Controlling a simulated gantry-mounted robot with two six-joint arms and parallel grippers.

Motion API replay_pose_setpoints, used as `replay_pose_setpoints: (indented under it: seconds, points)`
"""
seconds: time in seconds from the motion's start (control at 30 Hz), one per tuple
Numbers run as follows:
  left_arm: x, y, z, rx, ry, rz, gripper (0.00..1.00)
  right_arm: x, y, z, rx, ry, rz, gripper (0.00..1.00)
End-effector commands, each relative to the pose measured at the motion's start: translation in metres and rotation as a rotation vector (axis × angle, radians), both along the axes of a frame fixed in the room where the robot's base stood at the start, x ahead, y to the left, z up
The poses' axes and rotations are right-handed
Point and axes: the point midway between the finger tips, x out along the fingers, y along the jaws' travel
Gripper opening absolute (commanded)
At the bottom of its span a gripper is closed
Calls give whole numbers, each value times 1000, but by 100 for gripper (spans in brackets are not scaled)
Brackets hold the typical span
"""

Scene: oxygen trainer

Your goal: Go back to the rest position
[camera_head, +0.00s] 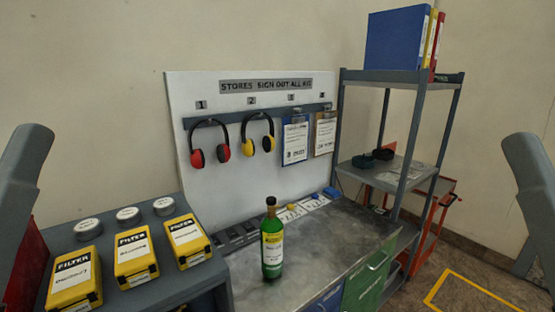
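Neither of my grippers shows in the head view. Only grey arm links of mine stand at the far left and far right edges, so I cannot see what either gripper holds.
Several yellow filter boxes (136,253) and round tins (128,215) sit on a grey stand at left. Red (209,143) and yellow (258,134) ear defenders and clipboards hang on a white board. A shelf rack (400,77) with binders (396,39) stands at right.

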Motion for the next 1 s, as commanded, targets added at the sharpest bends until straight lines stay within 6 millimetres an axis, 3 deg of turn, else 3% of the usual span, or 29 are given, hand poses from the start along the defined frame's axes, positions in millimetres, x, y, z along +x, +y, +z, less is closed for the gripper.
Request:
replay_pose_setpoints:
  seconds: [0.03,0.27,0.37,0.6,0.7,0.83,1.0]
  points:
    - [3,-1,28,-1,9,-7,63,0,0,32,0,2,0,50]
    - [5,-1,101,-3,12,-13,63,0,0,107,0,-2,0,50]
    - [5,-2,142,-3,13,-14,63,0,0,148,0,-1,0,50]
    - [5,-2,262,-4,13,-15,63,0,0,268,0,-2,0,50]
    - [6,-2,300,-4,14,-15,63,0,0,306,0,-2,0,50]
    - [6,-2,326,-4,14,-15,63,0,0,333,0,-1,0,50]
    - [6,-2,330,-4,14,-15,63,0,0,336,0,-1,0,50]
